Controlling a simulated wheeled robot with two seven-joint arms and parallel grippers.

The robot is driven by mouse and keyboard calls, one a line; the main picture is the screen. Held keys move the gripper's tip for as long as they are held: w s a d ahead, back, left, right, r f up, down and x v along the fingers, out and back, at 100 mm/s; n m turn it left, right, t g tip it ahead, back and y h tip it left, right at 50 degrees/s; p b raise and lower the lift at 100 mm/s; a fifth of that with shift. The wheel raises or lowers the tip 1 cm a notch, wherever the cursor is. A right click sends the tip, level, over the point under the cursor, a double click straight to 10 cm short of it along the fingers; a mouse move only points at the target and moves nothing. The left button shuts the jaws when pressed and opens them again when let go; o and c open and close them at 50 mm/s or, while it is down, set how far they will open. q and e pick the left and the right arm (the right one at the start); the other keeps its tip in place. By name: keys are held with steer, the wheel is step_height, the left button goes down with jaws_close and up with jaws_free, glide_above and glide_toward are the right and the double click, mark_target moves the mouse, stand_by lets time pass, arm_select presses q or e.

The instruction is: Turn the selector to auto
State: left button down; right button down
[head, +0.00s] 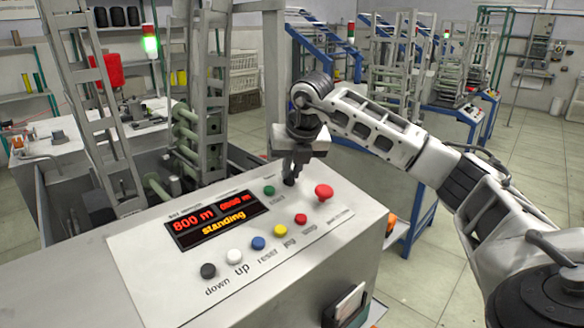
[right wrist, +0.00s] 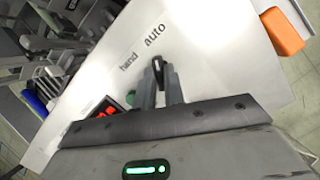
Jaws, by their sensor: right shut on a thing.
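The selector (right wrist: 158,66) is a small black knob on the sloped light-grey control panel (head: 150,267). In the right wrist view the printed words "hand" and "auto" stand beside it, with "auto" higher and to the right. My right gripper (head: 291,174) reaches down onto the selector from above, and its two fingers (right wrist: 160,90) are shut on the knob. The fingers hide part of the knob, so I cannot tell exactly which word it points to. The display (head: 217,218) reads "800 m" and "standing". My left gripper is not in view.
A red mushroom button (head: 324,192) sits close to the right of the gripper, and a green button (head: 269,190) to its left. A row of coloured buttons, including a blue one (head: 258,243), runs along the front. A grey metal frame (head: 205,90) stands behind the panel.

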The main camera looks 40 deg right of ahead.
stand_by(0.3)
steer(key=c, duration=1.5)
jaws_free()
steer(key=v, duration=1.6)
steer(key=shift+s, duration=0.1)
